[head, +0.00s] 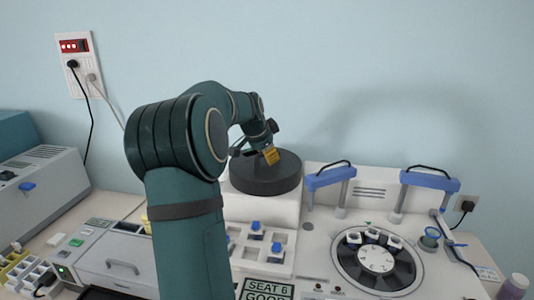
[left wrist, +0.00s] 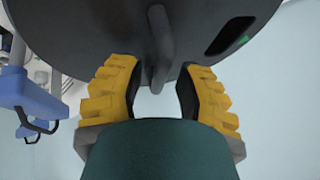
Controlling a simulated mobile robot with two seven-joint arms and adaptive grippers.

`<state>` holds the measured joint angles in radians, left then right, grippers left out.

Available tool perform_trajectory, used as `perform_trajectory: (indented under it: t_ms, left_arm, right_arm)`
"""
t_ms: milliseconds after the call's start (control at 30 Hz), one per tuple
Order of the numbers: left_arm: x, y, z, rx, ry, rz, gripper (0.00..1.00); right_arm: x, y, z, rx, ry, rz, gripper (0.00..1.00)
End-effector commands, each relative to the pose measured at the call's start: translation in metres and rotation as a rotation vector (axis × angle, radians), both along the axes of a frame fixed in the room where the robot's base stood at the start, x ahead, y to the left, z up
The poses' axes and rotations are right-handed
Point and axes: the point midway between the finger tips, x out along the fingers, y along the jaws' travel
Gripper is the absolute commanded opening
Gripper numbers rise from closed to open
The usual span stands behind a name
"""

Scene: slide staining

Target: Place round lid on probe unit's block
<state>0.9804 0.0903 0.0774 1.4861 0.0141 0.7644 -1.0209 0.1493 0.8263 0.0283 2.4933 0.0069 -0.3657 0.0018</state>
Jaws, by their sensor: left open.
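The dark round lid (head: 268,182) sits flat on top of the white block (head: 258,208) at the back middle of the bench, as far as the head view shows. In the left wrist view the lid (left wrist: 110,35) fills the top, with its bar handle (left wrist: 160,50) standing in the middle. My left gripper (head: 268,155) is at the top of the lid. Its yellow fingers (left wrist: 160,98) are open, one on each side of the handle, with gaps between. The seam between lid and block is partly hard to see. My right gripper is not in view.
Right of the block stand blue-handled brackets (head: 330,178) and a round carousel (head: 377,260). A tray with blue-topped pieces (head: 255,240) is in front of the block. A grey machine (head: 40,180) is at the left. The wall is close behind.

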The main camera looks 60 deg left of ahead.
Motion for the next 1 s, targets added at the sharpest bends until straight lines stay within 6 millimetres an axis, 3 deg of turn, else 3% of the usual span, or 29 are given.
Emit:
perform_trajectory:
  t_ms: [533,700,1000]
  left_arm:
    - [-0.046,-0.028,0.087,0.004,-0.003,0.0,0.34]
    - [-0.052,-0.033,0.098,0.001,-0.001,-0.001,0.34]
    - [-0.054,-0.034,0.101,0.001,-0.001,0.0,0.34]
  right_arm:
    - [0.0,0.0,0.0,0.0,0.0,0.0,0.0]
    - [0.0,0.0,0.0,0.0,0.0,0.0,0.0]
    - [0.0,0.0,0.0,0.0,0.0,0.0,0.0]
